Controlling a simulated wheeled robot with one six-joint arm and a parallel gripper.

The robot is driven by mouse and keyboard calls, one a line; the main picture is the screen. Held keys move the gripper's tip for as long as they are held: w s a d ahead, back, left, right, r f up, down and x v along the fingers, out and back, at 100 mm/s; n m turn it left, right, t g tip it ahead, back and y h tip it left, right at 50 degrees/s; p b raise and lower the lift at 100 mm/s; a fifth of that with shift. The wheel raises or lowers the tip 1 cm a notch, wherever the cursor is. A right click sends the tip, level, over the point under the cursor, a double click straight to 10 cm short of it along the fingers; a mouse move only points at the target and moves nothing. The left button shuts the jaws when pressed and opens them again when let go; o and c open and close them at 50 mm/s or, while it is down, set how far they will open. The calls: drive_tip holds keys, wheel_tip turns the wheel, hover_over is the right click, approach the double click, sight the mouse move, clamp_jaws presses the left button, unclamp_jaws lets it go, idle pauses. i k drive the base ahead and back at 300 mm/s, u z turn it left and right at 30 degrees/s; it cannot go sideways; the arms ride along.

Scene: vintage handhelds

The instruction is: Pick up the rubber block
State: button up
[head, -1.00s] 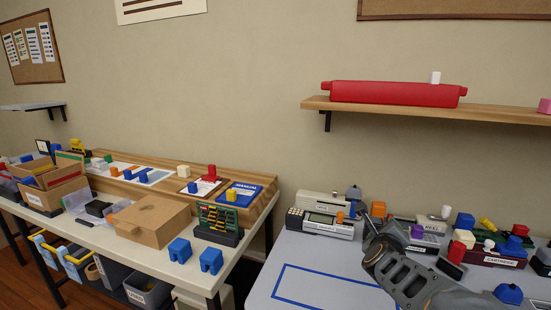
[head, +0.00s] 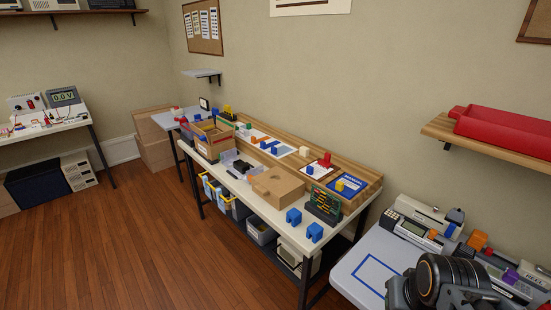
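Several small coloured blocks are in view, and I cannot tell which is the rubber block. Two blue notched blocks stand near the front edge of the long workbench: one blue block (head: 293,216) and another blue block (head: 314,232) close to its right. A yellow block (head: 339,186) sits on a blue manual (head: 352,187), and a red block (head: 326,159) stands behind it. An orange block (head: 477,239) is on the grey table at right. My arm's dark end part with my gripper (head: 400,290) is at the lower right; its fingers cannot be made out.
A cardboard box (head: 277,186) and a green-framed rack (head: 324,204) stand on the white workbench (head: 262,204). The grey table (head: 350,268) has a blue outlined area, with handheld devices behind it. A red tray (head: 505,130) lies on a wall shelf. Wooden floor (head: 150,240) is clear at left.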

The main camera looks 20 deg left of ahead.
sight(304, 150)
drive_tip(key=u, duration=0.8)
drive_tip(key=k, duration=1.1)
drive_tip(key=u, duration=1.15)
drive_tip(key=i, duration=3.05)
drive_tip(key=z, duration=1.4)
drive_tip(key=i, duration=1)
drive_tip(key=z, duration=1.15)
drive_tip(key=i, duration=0.2)
drive_tip(key=z, duration=0.1)
